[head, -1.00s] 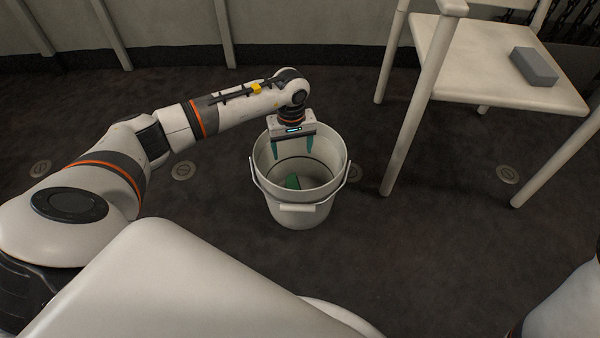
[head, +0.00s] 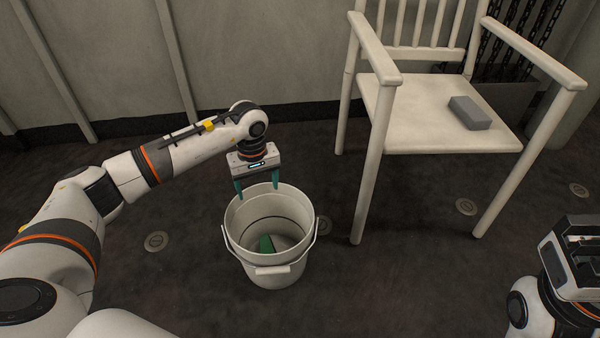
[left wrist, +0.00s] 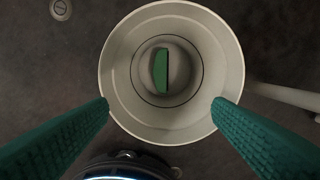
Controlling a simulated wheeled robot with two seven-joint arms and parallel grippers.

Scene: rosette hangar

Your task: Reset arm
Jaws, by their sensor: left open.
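My left gripper (head: 257,193) is open and empty, its teal fingers pointing down just above the far rim of the white bucket (head: 236,238). In the left wrist view the two fingers stand wide apart on either side of the bucket (left wrist: 118,62). A green object (head: 266,244) lies at the bottom of the bucket; it also shows in the left wrist view (left wrist: 160,71). My right arm shows at the lower right edge of the head view; its fingertips are not clearly visible.
A white armchair (head: 400,140) stands right of the bucket, with a grey block (head: 470,113) on its seat. A wall (head: 270,50) runs behind. The dark floor (head: 390,280) between the bucket and my right arm is clear.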

